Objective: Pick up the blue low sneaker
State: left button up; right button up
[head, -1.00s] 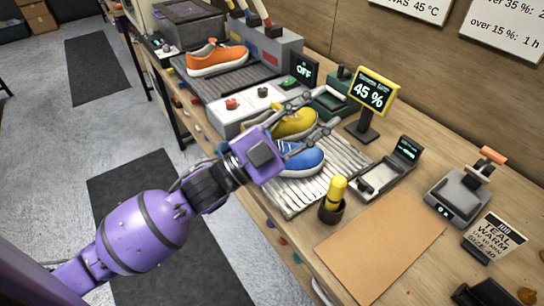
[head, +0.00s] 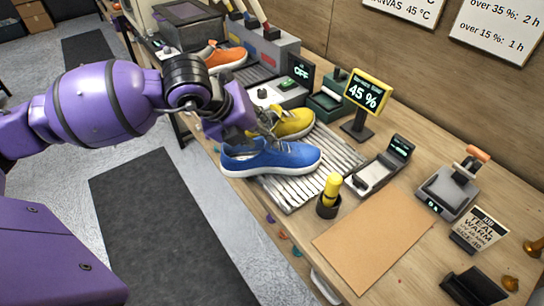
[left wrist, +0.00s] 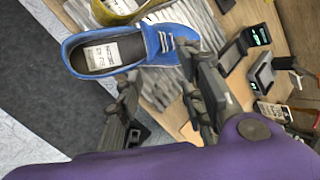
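The blue low sneaker (head: 275,158) has a white sole and sits upright on the ribbed light rack (head: 337,152), its left end at the rack's edge. The left wrist view shows the sneaker (left wrist: 100,32) from above, with a pale label inside and white laces. My left gripper (head: 258,128) is just above and behind the sneaker, its fingers partly hidden by my wrist. In the left wrist view the two fingers (left wrist: 160,68) are spread apart with nothing between them, close to the sneaker's side. Contact cannot be told. My right gripper is out of view.
A yellow shoe (head: 293,122) sits directly behind the blue one. An orange sneaker (head: 226,57) is farther back. A yellow-topped bottle in a dark cup (head: 328,207) and a 45 % sign (head: 367,92) stand nearby. A brown mat (head: 375,240) lies clear in front.

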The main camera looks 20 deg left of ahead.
aim_at(271, 151)
pick_arm(q)
jog(key=w+f, duration=0.1)
jog(key=f, duration=0.1)
jog(key=w+f, duration=0.4)
jog(key=shift+f, duration=0.15)
jog(key=shift+s, duration=0.15)
grip_shut()
